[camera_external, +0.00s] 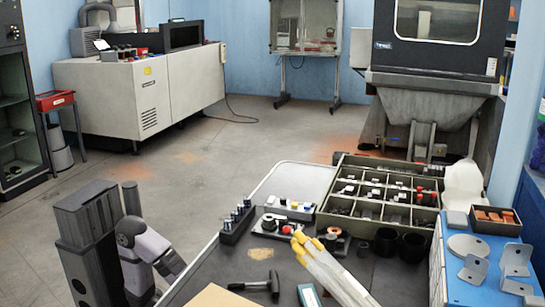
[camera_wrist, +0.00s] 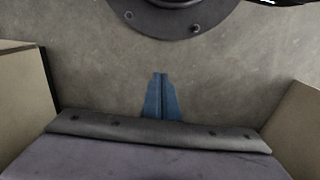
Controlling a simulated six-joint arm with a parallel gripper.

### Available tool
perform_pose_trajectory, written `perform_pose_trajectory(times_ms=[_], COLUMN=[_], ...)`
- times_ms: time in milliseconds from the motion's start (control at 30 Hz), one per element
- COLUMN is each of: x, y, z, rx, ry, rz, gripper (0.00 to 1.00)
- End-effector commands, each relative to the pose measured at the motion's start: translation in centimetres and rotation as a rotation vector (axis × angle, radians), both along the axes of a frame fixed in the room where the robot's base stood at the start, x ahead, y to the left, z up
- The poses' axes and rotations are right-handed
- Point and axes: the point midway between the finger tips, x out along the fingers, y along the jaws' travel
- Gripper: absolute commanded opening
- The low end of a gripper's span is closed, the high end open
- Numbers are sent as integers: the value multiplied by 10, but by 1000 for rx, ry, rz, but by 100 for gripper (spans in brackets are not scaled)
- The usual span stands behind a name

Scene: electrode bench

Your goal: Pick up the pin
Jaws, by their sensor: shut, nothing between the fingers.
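No pin can be made out for certain in either view. In the external view, a dark block (camera_external: 236,226) near the table's left edge holds several small upright pieces. I cannot tell whether one of them is the pin. In the wrist view, my gripper (camera_wrist: 160,76) shows as two blue fingers pressed together with nothing between them, over a bare grey surface. In the external view, my arm stands at the lower left, apart from the items on the table, and its fingers cannot be made out.
A divided tray (camera_external: 365,221) of small parts stands at the table's back. Yellow-tipped tubes (camera_external: 327,270), a black-handled tool (camera_external: 262,284) and dark cups (camera_external: 412,247) lie nearer. A blue cabinet (camera_external: 480,290) with metal brackets stands right. The wrist view shows a dark bolted disc (camera_wrist: 180,25).

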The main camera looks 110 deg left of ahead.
Motion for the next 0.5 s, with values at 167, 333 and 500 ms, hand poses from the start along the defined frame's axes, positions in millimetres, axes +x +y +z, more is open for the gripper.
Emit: perform_pose_trajectory(times_ms=[167, 333, 500], x=[0, 0, 0], y=[0, 0, 1], z=[0, 0, 0], rx=[0, 0, 1], ry=[0, 0, 0], rz=[0, 0, 0], gripper=[14, 26, 26])
